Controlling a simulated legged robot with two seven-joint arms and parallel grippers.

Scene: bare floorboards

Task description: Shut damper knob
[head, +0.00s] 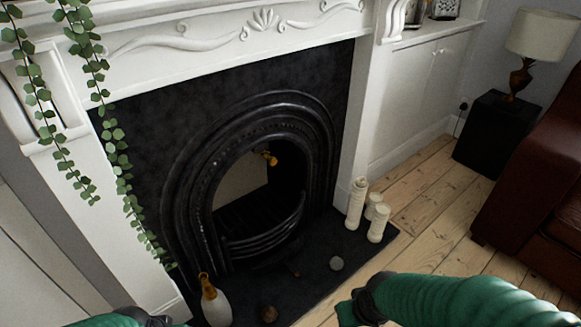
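A small brass-coloured knob (270,158), which looks like the damper knob, shows inside the upper part of the arched black fireplace (217,170). A pale panel (240,182) lies behind and below it in the opening. My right gripper (346,313) is at the bottom edge, in front of the hearth and well away from the knob. Its fingers are mostly cut off. My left gripper (155,321) barely shows at the bottom left, also far from the knob. I cannot see its fingers. Neither gripper touches the knob.
Ivy (118,150) hangs at left. A dark red sofa (535,190) is at right; floorboards between are clear.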

